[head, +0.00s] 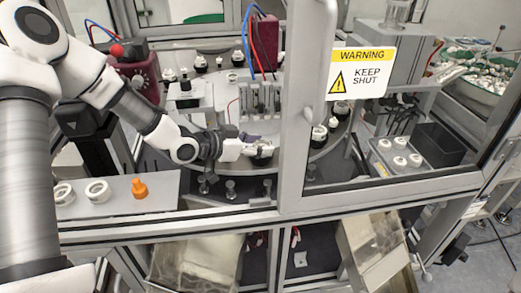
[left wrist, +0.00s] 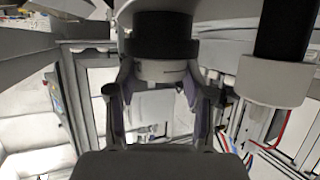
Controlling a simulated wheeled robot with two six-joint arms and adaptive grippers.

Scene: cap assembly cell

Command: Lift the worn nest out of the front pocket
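My left gripper (head: 247,148) reaches in from the left through the cell's open front, at the front of the round dial (head: 215,160). At its fingers is a dark round nest with a pale top (head: 262,159), at the dial's front edge; the pocket under it is hidden. In the left wrist view this nest (left wrist: 162,72), pale with a black section, sits between the two fingertips of my left gripper (left wrist: 161,78). The fingers flank it closely; I cannot tell whether they press on it. My right gripper is not in view.
A pale shelf (head: 120,207) at left holds two white rings (head: 97,191) and an orange piece (head: 140,188). A door frame post (head: 305,110) with a warning sign (head: 361,73) stands right of my gripper. Another black-and-white nest (left wrist: 272,82) is close by in the wrist view.

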